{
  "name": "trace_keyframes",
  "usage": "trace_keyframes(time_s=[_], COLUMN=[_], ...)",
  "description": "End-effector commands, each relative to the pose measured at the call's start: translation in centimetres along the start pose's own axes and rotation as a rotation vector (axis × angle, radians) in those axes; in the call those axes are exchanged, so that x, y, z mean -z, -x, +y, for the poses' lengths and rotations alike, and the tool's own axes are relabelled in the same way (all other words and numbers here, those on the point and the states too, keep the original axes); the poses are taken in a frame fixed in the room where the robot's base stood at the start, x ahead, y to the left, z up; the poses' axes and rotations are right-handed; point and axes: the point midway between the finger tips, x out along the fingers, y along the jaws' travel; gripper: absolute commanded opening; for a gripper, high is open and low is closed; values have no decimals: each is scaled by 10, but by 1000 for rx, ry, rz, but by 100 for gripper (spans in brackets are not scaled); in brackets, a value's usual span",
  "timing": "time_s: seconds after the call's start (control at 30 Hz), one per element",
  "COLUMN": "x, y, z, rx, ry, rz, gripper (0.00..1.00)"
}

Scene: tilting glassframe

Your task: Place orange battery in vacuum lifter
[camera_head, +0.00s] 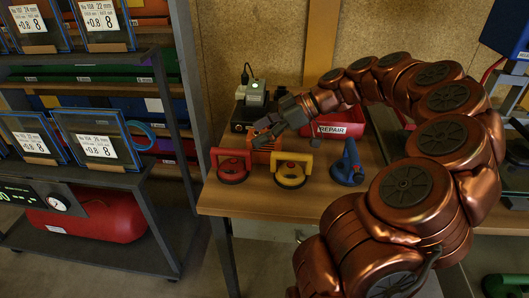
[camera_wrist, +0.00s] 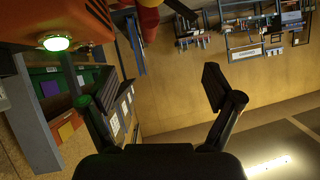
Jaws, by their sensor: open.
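My gripper (camera_head: 266,128) is open over the back part of the workbench, and its two spread fingers show in the wrist view (camera_wrist: 160,98) with nothing between them. An orange block (camera_head: 264,143), likely the orange battery, is just below the fingers, partly hidden by them. In the wrist view a large orange body with dark stripes (camera_wrist: 68,18) and a lit green lamp fills the upper left, outside the fingers. Red (camera_head: 233,167), yellow (camera_head: 291,171) and blue (camera_head: 348,165) vacuum lifters stand along the bench; which one the task means cannot be told.
A grey device with a green light (camera_head: 256,93) stands behind my gripper. A red REPAIR bin (camera_head: 340,125) is behind the lifters, close to my arm. A shelf rack (camera_head: 95,175) stands left of the bench (camera_head: 265,203). The front bench strip is clear.

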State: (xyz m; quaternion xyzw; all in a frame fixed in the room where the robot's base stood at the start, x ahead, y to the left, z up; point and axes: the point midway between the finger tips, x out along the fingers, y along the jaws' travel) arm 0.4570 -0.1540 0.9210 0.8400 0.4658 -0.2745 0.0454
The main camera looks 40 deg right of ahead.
Motion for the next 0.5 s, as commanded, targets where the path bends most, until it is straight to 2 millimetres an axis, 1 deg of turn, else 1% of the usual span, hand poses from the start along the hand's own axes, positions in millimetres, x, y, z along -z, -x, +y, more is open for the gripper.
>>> trace_keyframes(time_s=[0.03, 0.1, 0.23, 0.3, 0.37, 0.5], x=[-16, -31, -50, -57, -59, -57], y=[14, 30, 52, 58, 59, 50], z=[18, 35, 54, 59, 61, 62], rx=[-42, -85, -150, -168, -174, -173], ry=[16, 49, 94, 105, 110, 115], rz=[44, 90, 137, 148, 153, 156], gripper=[90, 90, 90, 90, 90, 90])
